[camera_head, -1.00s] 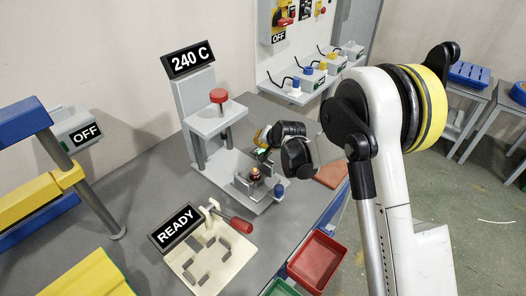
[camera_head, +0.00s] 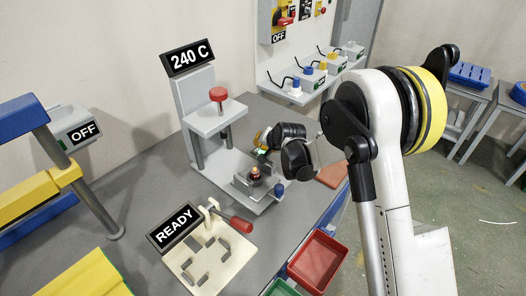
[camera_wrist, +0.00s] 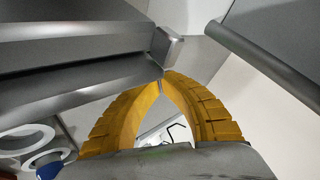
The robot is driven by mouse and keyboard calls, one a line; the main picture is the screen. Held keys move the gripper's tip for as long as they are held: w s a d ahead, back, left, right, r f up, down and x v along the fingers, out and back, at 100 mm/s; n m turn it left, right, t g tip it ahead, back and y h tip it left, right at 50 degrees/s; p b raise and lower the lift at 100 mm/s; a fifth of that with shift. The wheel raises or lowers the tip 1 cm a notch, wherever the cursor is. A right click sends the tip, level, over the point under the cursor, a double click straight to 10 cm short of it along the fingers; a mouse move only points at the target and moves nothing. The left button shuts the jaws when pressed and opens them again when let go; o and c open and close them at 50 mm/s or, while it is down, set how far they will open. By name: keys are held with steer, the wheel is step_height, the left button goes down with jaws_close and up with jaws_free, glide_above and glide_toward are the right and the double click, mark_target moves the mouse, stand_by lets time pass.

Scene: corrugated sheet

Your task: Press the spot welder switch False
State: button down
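No switch in view is labelled as the spot welder's, so I cannot tell which one it is. A grey press-like stand (camera_head: 208,118) with a red round knob (camera_head: 218,94) carries a "240 C" sign (camera_head: 188,57). A grey box at the left has an "OFF" sign (camera_head: 84,133). My gripper (camera_head: 261,141) is beside the stand, to the right of its post, above the stand's base. In the wrist view its yellow fingers (camera_wrist: 166,78) curve together and their tips meet, with nothing seen between them. Grey metal parts lie close around the tips.
A small fixture with a copper-coloured top (camera_head: 255,172) and a blue knob (camera_head: 279,190) stand below my gripper. A cream plate with a red-handled clamp (camera_head: 236,224) lies in front, by a "READY" sign (camera_head: 174,228). A red bin (camera_head: 318,258) hangs at the bench edge.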

steer(key=shift+f, duration=0.25)
steer(key=shift+r, duration=0.8)
steer(key=shift+r+p, duration=0.1)
steer(key=shift+p, duration=0.2)
steer(key=shift+r+p, duration=1.65)
steer(key=shift+r, duration=1.35)
